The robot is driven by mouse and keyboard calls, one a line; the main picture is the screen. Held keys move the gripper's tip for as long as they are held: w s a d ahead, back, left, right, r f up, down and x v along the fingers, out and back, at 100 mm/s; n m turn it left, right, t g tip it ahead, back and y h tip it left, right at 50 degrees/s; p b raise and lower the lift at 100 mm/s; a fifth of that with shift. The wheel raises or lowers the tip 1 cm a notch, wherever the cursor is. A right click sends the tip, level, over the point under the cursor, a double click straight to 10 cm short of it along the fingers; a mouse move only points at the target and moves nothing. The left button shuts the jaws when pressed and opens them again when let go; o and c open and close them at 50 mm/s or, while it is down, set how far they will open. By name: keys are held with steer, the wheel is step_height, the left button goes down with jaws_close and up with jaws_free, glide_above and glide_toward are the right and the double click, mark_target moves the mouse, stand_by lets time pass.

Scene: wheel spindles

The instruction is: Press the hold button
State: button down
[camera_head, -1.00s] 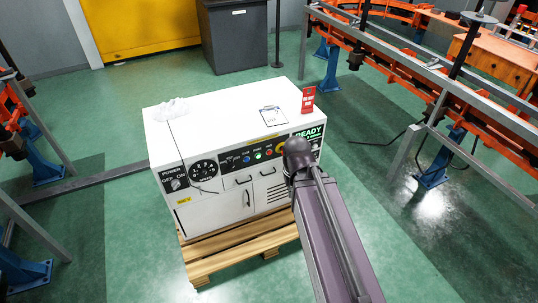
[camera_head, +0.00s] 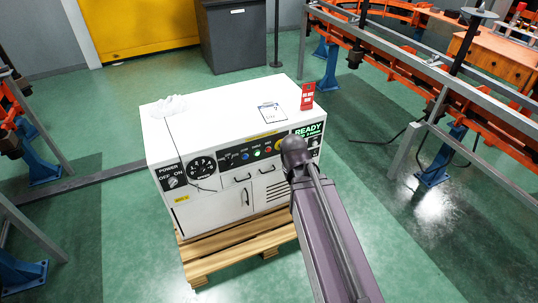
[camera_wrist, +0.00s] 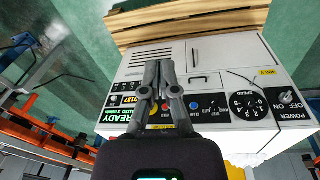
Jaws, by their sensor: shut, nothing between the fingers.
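The white control cabinet (camera_head: 225,115) stands on a wooden pallet, with a dark panel across its upper front. The panel carries a row of small buttons: a blue one (camera_head: 245,157), a green one (camera_head: 257,155) and a red one (camera_head: 269,150). The button labels are too small to read, so I cannot tell which is hold. In the wrist view my gripper (camera_wrist: 158,66) is shut and empty in front of the panel. The blue button (camera_wrist: 193,105) shows beside its right finger, and a red button (camera_wrist: 165,107) between its finger links. I cannot tell whether it touches anything.
A green READY display (camera_head: 308,131) sits right of the buttons. A power switch (camera_head: 174,181) and speed dial (camera_head: 202,167) are at the left. A clipboard (camera_head: 272,113) and red sign (camera_head: 307,96) are on top. Orange conveyor rails (camera_head: 455,95) run at the right.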

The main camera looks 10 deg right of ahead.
mark_target(268, 149)
steer(key=w+f+n+t+h+b, duration=0.2)
steer(key=w+f+n+t+b, duration=0.2)
steer(key=w+f+n+b, duration=0.2)
steer(key=w+d+f+n+t+h+b, duration=0.1)
steer(key=w+f+n+t+b, duration=0.3)
steer(key=w+f+b, duration=0.6)
steer(key=w+f+n+t+h+b, duration=0.3)
steer(key=w+f+n+b, duration=0.4)
steer(key=w+b, duration=0.8)
steer(key=shift+w+d+f+n+t+b, duration=0.35)
steer(key=shift+t+b, duration=0.45)
steer(key=shift+b, duration=2.25)
steer(key=shift+a, duration=0.1)
steer(key=shift+w+a, duration=0.4)
steer(key=shift+w, duration=1)
steer(key=shift+w+a, duration=0.35)
steer(key=shift+w, duration=1.05)
steer(key=shift+w+a, duration=0.4)
steer(key=shift+w, duration=1)
steer(key=shift+w, duration=0.1)
steer(key=shift+w, duration=0.3)
